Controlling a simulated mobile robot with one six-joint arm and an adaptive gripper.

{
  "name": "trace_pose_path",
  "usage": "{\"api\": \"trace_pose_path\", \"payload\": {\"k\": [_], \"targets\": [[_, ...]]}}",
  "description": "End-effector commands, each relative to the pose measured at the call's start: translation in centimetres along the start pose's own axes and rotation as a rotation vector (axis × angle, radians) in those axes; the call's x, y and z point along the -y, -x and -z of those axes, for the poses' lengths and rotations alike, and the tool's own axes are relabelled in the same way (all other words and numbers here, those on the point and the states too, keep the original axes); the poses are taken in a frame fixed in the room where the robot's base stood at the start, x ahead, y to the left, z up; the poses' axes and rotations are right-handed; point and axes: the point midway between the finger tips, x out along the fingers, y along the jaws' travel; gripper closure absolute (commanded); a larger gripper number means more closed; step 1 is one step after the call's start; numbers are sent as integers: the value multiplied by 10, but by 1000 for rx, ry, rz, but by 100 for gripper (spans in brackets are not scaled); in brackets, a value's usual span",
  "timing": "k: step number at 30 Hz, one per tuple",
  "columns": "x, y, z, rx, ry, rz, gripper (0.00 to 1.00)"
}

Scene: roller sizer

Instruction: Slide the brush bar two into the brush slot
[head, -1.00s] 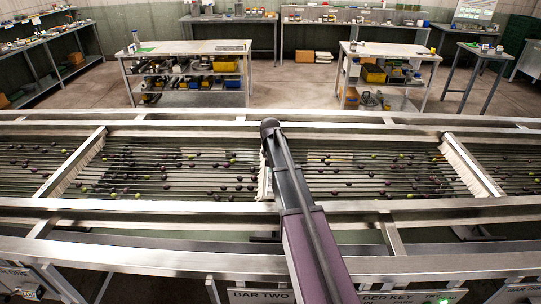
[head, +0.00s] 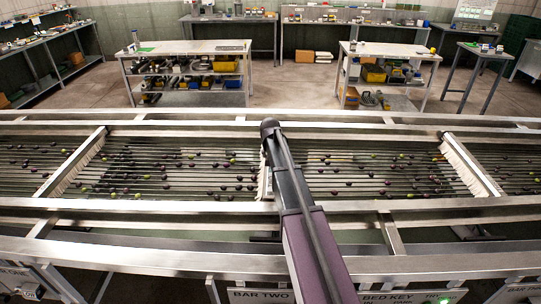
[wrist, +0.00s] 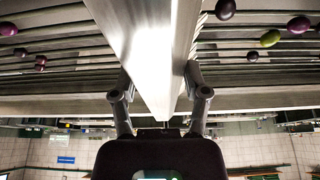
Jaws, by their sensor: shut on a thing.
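The brush bar two (wrist: 150,60) is a pale metal bar seen end-on in the wrist view, running away over the rollers. My gripper (wrist: 160,80) is shut on it, one finger on each side. In the head view my arm covers most of this bar, and only a strip of its pale bristles (head: 264,184) shows beside the arm. The bar lies across the roller bed (head: 220,175), between the two side rails. The brush slot is hidden behind my arm, so I cannot tell how the bar's ends sit in it.
Similar brush bars cross the bed at left (head: 72,165) and right (head: 472,167). Dark and green olives lie scattered on the rollers. A long front rail (head: 140,258) runs along the near side. Benches (head: 190,48) with bins stand behind, across open floor.

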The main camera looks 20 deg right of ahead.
Motion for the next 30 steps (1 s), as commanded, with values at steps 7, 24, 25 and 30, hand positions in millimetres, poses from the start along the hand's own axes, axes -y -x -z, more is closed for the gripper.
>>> {"api": "trace_pose_path", "payload": {"k": [7, 24, 25, 30], "targets": [[0, -4, -2, -1, 0, 0, 100], [0, -13, -5, -1, 0, 0, 100], [0, -14, -6, -1, 0, 0, 100], [0, -17, -7, -1, -1, 0, 100]]}}
